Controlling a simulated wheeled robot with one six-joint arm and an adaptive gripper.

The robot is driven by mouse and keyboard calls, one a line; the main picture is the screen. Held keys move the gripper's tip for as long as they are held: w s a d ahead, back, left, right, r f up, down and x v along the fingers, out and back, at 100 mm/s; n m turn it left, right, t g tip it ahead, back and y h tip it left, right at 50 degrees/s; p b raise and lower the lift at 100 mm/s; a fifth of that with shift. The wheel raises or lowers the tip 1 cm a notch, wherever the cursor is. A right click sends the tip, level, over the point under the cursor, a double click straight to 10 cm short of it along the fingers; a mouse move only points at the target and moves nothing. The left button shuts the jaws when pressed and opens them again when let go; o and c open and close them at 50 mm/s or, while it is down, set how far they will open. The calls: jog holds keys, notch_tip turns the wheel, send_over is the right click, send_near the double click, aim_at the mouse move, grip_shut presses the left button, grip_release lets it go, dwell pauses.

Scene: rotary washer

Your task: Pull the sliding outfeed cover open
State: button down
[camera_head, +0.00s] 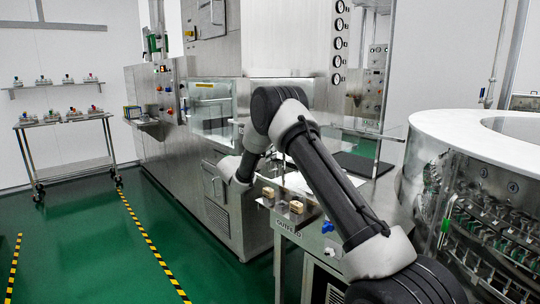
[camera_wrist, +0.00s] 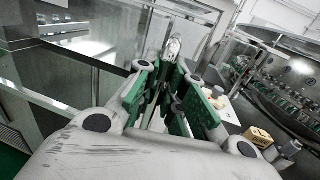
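A clear glass panel in a metal frame (camera_head: 212,108), with a yellow label at its top, fronts the steel washer. I cannot tell for sure whether it is the outfeed cover; the word OUTFEED is on the front of the table to its right. In the wrist view, my gripper (camera_wrist: 168,70) has its green-padded fingers apart, with a gap between them. A shiny, rounded metal piece (camera_wrist: 172,48) shows just beyond the fingertips, perhaps a handle; contact is not clear. In the head view, my arm hides the fingers and part of the washer opening.
The outfeed table (camera_head: 288,225) carries small tan blocks (camera_head: 296,207), also seen in the wrist view (camera_wrist: 258,136). A round steel-sided machine (camera_head: 440,180) stands close on the right. A wheeled cart (camera_head: 72,168) stands at the far left. Green floor is clear at left.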

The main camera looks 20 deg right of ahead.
jog(key=c, duration=1.5)
grip_release()
jog(key=v, duration=1.2)
